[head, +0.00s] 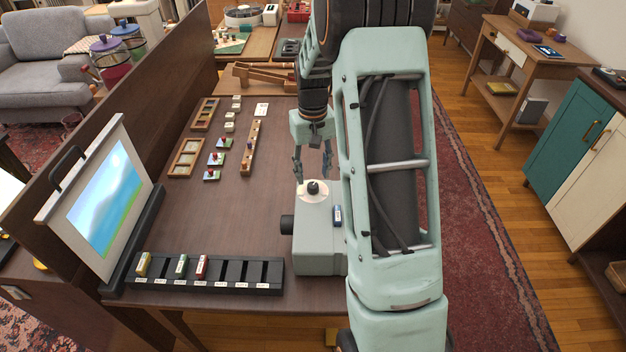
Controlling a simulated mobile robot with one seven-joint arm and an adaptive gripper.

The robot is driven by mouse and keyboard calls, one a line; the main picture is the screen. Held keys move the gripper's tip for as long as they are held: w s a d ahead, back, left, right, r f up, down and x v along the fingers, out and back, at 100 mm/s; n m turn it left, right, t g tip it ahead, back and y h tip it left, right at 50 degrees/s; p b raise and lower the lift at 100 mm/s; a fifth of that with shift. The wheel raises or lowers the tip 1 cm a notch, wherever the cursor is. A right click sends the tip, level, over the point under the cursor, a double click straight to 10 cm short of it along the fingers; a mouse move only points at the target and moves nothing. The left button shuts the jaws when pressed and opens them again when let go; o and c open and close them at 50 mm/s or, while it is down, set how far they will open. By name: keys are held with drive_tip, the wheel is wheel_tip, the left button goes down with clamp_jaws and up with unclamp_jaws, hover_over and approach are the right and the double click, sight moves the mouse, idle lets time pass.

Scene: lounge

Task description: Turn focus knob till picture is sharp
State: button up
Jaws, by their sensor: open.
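A pale green projector (319,249) stands on the table's near right part, its dark lens (287,224) facing left. On its top, a black knob (313,187) with a light tip sits on a pale round dial. My gripper (313,174) points down just above and behind the knob, its two fingers apart with a gap between them. I cannot tell whether a finger touches the knob. The screen (107,196) at the left shows a picture of blue sky, hills, green ground and a pale round spot; its edges look soft.
A black slotted rack (232,272) with several coloured slides lies along the table's front edge. Wooden trays (186,157), small blocks and a wooden bar (251,148) lie farther back. The table's middle (212,220) is clear.

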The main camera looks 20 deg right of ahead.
sight(313, 185)
drive_tip(key=shift+f, duration=2)
drive_tip(key=shift+c, duration=0.7)
clamp_jaws()
